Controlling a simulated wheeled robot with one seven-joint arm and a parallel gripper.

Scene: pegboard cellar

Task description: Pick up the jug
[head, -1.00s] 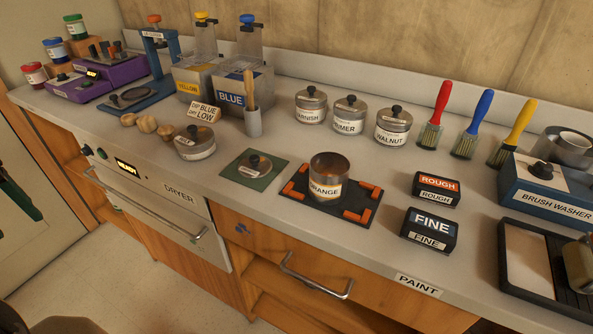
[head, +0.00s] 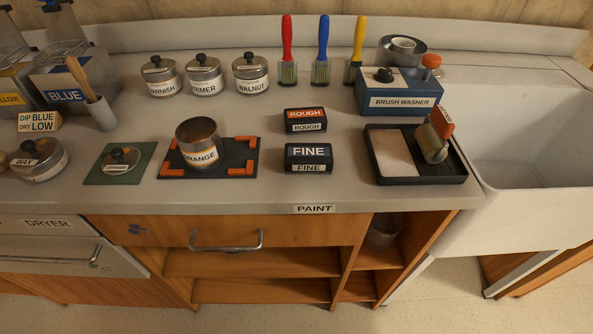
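A dark, rounded vessel (head: 383,230) stands in the upper right cubby under the counter, in shadow. It may be the jug, but I cannot make out a handle or spout. No other thing in the head view is clearly a jug. My gripper is not in view.
The counter (head: 250,196) holds an open ORANGE can (head: 198,143) on a dark mat, FINE (head: 308,157) and ROUGH blocks, a roller tray (head: 415,180) and a brush washer (head: 400,92). A white sink (head: 530,160) is at right. A drawer with a handle (head: 227,243) is left of the cubby.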

